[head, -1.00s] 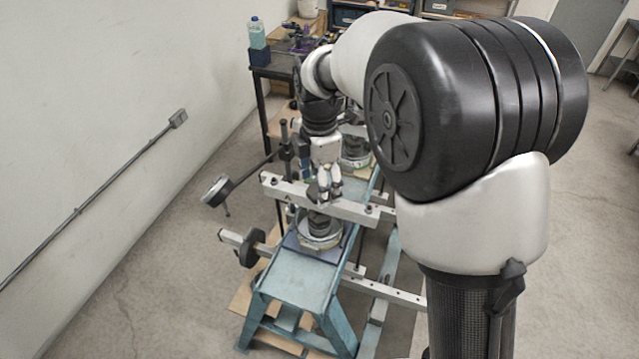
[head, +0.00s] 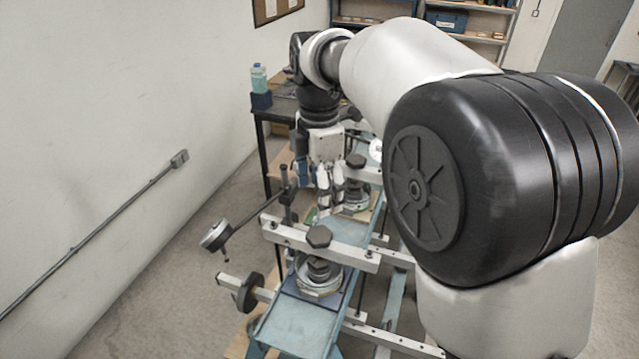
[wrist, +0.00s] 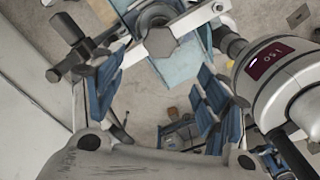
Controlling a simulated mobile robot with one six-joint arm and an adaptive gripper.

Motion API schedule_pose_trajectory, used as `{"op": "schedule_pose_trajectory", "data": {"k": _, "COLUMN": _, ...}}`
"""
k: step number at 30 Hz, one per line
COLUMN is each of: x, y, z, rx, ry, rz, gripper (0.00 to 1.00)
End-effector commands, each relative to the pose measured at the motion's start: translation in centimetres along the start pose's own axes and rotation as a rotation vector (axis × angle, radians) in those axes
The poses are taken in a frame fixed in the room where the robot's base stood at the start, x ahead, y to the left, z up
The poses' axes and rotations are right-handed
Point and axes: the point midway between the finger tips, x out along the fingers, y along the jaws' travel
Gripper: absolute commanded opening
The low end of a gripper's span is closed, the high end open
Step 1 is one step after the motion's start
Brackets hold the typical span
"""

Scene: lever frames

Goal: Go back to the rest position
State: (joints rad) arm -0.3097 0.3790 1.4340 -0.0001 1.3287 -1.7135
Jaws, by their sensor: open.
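My gripper (head: 328,190) is open and empty in the head view. It hangs above and behind the near lever frame's crossbar (head: 342,252), apart from it. In the wrist view my gripper's blue-padded fingers (wrist: 155,95) are spread wide, with floor and parts of the frames seen between them. The crossbar's dark hex knob (head: 319,237) stands on top of the bar and shows also in the wrist view (wrist: 160,42). A round weighted base (head: 320,275) sits below the bar on the blue bench (head: 300,325).
A second lever frame (head: 356,192) stands behind. A dark table with a blue bottle (head: 259,78) is at the back left. The wall with a conduit (head: 120,220) bounds the left; floor there is clear.

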Motion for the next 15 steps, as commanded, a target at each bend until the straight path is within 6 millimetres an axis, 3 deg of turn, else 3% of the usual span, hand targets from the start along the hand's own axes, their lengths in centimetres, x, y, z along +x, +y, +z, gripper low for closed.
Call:
{"op": "schedule_pose_trajectory", "data": {"k": 8, "x": 0.5, "y": -1.0, "z": 0.4, "rx": 0.068, "ry": -0.002, "rz": 0.017, "gripper": 0.68}}
{"op": "schedule_pose_trajectory", "data": {"k": 11, "x": 1.5, "y": -3.3, "z": 1.2, "rx": 0.216, "ry": -0.004, "rz": 0.048, "gripper": 0.68}}
{"op": "schedule_pose_trajectory", "data": {"k": 15, "x": 3.9, "y": -8.2, "z": 2.4, "rx": 0.525, "ry": 0.004, "rz": 0.114, "gripper": 0.68}}
